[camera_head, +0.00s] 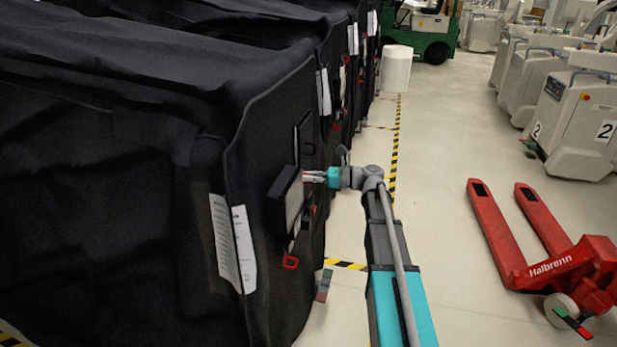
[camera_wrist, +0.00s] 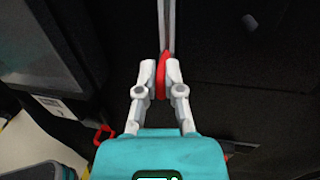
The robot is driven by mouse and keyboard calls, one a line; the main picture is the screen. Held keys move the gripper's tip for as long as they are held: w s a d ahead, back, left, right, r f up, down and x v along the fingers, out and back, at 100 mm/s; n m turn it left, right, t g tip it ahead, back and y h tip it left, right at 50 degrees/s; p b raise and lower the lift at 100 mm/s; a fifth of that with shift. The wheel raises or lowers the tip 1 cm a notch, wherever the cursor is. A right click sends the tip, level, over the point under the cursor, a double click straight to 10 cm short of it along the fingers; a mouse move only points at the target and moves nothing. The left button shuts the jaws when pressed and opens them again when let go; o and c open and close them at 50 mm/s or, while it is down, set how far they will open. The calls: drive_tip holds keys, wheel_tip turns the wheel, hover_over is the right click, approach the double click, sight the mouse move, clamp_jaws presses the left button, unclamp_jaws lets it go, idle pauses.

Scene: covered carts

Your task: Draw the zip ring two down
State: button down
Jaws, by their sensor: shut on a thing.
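The black fabric cart cover (camera_head: 90,210) fills the left of the head view. In the wrist view a red zip ring (camera_wrist: 161,78) sits between my fingertips, at the lower end of a thin grey zip line (camera_wrist: 167,25) on the dark cover. My gripper (camera_wrist: 160,72) is shut on this ring, and the fingers hide part of it. In the head view my gripper (camera_head: 312,176) reaches left to the cover's side, and the held ring is too small to make out. Another red ring (camera_head: 290,262) hangs lower on the cover; a red ring also shows lower left in the wrist view (camera_wrist: 104,134).
A dark panel (camera_head: 283,198) juts from the cover just left of my gripper. White papers (camera_head: 244,248) hang on the cover. A red pallet jack (camera_head: 550,265) stands at right, with machines (camera_head: 580,125) behind it. Open floor lies between, with a yellow-black floor stripe (camera_head: 395,140).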

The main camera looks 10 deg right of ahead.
drive_tip(key=c, duration=0.7)
unclamp_jaws()
drive_tip(key=shift+d, duration=0.2)
drive_tip(key=v, duration=1.1)
drive_tip(key=shift+d, duration=0.35)
